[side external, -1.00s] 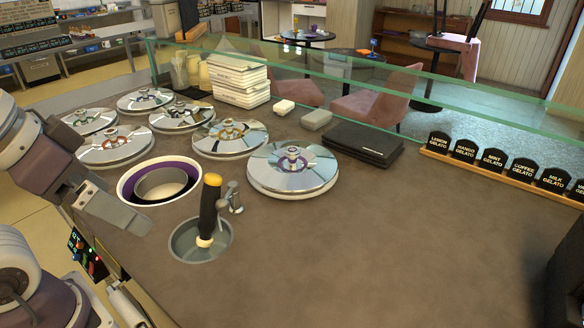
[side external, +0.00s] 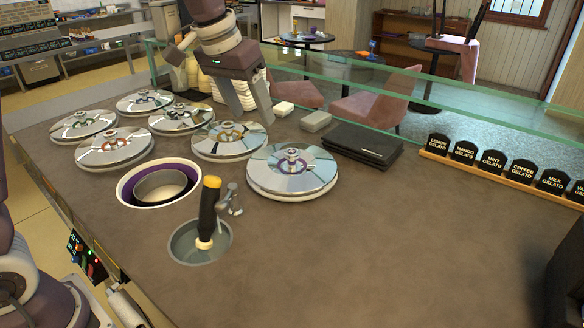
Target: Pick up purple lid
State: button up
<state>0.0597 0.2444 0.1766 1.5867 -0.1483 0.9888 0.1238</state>
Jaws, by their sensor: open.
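The purple lid (side external: 270,178) is a round, shiny steel disc with a knob and a purple ring around the knob. It lies flat at the front right of the group of lids. An open well with a purple inner band (side external: 160,200) and a grey inside stands to its left. My gripper (side external: 254,118) is open and empty, fingers pointing down. In the picture it is above and a little left of the purple lid, near the orange-ringed lid (side external: 208,147). Its exact height and depth are hard to tell.
Several other steel lids (side external: 95,155) lie close together at the left. A scoop (side external: 209,205) stands in a grey round well (side external: 185,255) at the front. White stacked tubs (side external: 219,96) are partly hidden behind my gripper. Black folders (side external: 362,146) lie right of the purple lid.

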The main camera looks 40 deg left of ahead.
send_near(292, 152)
jog(key=f, duration=0.1)
jog(key=shift+g+y, duration=0.3)
jog(key=x, duration=0.7)
jog(key=shift+w+d+f, duration=0.2)
jog(key=shift+w+f, duration=0.05)
jog(key=shift+w, duration=0.25)
jog(key=shift+c, duration=0.4)
grip_shut()
